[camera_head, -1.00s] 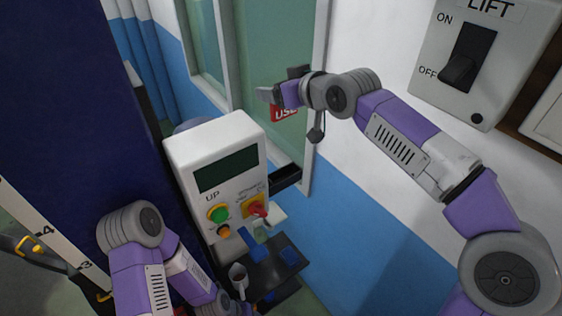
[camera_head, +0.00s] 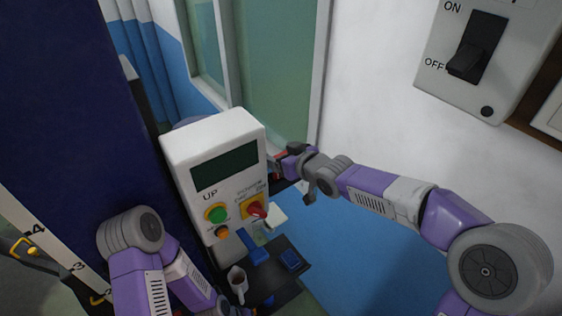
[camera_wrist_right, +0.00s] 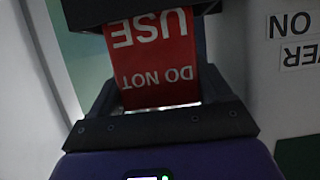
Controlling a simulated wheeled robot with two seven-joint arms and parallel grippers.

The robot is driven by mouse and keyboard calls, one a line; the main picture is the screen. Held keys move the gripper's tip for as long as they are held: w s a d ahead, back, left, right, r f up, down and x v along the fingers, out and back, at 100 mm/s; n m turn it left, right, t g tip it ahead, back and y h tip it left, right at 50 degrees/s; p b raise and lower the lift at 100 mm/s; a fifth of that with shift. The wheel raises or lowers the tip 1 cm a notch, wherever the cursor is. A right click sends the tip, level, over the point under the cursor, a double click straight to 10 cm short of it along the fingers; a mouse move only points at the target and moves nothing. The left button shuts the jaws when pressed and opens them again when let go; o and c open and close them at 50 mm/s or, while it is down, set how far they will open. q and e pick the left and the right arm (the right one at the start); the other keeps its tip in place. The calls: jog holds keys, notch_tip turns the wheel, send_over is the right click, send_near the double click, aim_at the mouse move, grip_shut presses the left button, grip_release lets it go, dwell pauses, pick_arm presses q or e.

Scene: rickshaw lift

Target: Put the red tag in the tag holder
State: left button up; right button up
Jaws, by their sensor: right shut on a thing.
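The red tag (camera_wrist_right: 157,82), with white "DO NOT USE" lettering, is held in my right gripper (camera_head: 276,163). In the right wrist view the lettering is upside down and a dark block (camera_wrist_right: 130,12) covers the tag's far end; I cannot tell whether this is the holder. In the head view only a sliver of red shows at the gripper. The black tag holder (camera_head: 284,185) is on the right side of the white control box, partly hidden by my right gripper, which is right at it. I cannot tell whether they touch.
The white control box (camera_head: 212,140) has a green button, an orange button and a red knob. Below it a dark tray (camera_head: 270,290) carries a mug (camera_head: 238,281) and blue items. A lift switch (camera_head: 474,48) is on the right wall.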

notch_tip(320, 180, down, 2)
jog(key=shift+w, duration=0.1)
jog(key=shift+f, duration=0.1)
jog(key=o, duration=1)
jog(key=shift+b, duration=0.3)
jog(key=shift+c, duration=0.2)
